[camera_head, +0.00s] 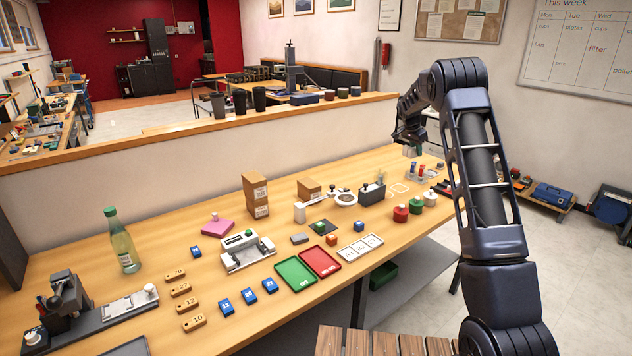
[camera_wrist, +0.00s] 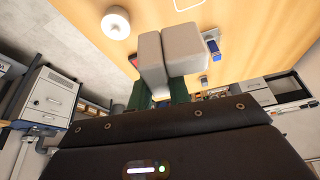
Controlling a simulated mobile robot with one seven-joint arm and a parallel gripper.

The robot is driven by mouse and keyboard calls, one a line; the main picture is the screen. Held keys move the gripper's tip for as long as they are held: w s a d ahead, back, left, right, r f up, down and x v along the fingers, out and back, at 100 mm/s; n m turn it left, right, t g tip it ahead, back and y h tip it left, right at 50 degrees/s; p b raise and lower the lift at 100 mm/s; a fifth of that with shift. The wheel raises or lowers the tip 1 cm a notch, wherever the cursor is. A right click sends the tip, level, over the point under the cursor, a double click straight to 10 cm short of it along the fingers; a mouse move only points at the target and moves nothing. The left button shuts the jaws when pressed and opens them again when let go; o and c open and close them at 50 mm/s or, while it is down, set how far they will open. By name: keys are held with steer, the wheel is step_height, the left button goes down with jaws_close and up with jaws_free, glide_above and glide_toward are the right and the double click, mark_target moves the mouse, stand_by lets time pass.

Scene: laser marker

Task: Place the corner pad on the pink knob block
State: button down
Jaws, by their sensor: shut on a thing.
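The pink knob block (camera_head: 217,227) lies on the left half of the bench, a flat pink slab with a small knob on top. My gripper (camera_head: 410,150) is over the far right end of the bench, well away from it. In the wrist view the gripper (camera_wrist: 166,62) shows as two pale grey blocks close together in front of dark green parts. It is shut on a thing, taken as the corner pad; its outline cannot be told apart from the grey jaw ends. The pink knob block does not show clearly in the wrist view.
A white clamp fixture (camera_head: 246,250), a green bottle (camera_head: 122,243) and a blue block (camera_head: 196,252) stand around the pink block. Cardboard boxes (camera_head: 256,195), a green tray (camera_head: 295,273), a red tray (camera_head: 320,262) and red and green knobbed pieces lie between it and my gripper.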

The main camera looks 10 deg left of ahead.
steer(key=s+a+n, duration=0.2)
steer(key=a, duration=1.7)
step_height(320, 180, up, 2)
steer(key=n+t+y, duration=0.2)
steer(key=n+y, duration=0.2)
steer(key=n, duration=0.5)
glide_above(228, 225)
steer(key=s, duration=0.1)
step_height(228, 225, down, 20)
steer(key=shift+s+a+r, duration=0.15)
steer(key=shift+r, duration=0.1)
steer(key=shift+f, duration=0.1)
steer(key=c, duration=1.3)
jaws_free()
